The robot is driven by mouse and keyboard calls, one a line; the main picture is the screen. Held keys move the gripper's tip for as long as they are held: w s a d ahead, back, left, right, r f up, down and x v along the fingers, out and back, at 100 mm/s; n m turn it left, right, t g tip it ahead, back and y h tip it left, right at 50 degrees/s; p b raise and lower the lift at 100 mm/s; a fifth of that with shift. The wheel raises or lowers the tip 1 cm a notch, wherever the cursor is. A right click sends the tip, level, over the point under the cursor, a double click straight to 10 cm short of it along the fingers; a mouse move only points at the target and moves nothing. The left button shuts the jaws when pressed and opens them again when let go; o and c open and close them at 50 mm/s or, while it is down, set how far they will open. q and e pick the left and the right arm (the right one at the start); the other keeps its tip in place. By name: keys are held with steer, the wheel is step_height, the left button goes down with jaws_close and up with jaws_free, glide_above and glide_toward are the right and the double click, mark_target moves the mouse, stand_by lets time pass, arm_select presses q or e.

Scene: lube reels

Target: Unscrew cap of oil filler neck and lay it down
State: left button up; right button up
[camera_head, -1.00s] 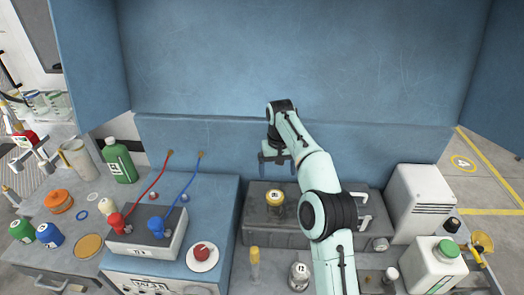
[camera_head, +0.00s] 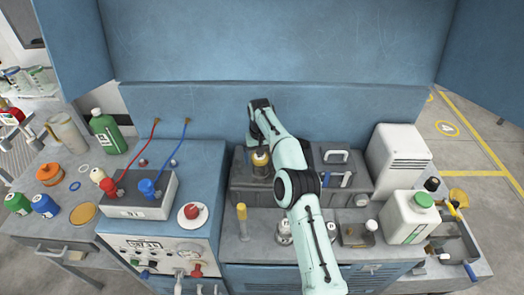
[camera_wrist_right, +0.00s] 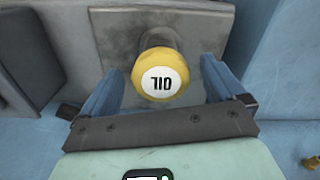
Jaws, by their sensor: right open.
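The yellow cap (camera_head: 260,158) with a white top sits on the oil filler neck (camera_head: 261,171), which rises from a dark grey block (camera_head: 242,190). In the right wrist view the cap (camera_wrist_right: 160,76) reads "OIL", and the grey neck (camera_wrist_right: 158,38) shows partly behind it. My right gripper (camera_wrist_right: 160,68) is open, with one blue finger on each side of the cap and gaps visible between. In the head view the right gripper (camera_head: 258,150) is partly hidden at the cap. My left gripper is not in view.
A box with red and blue leads (camera_head: 140,208) and a white dish (camera_head: 187,221) holding a red item stand to the left. A yellow-topped post (camera_head: 242,214) is in front. A white canister (camera_head: 402,222) is at right. Bare blue bench top (camera_head: 208,165) lies left of the block.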

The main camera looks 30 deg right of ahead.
steer(key=shift+f, duration=0.25)
steer(key=shift+w, duration=0.1)
steer(key=c, duration=1)
steer(key=n, duration=0.5)
steer(key=shift+d, duration=0.1)
steer(key=shift+c, duration=0.2)
steer(key=shift+f+n, duration=0.1)
steer(key=shift+n, duration=0.2)
steer(key=n, duration=0.4)
steer(key=shift+n, duration=0.4)
steer(key=shift+f, duration=0.1)
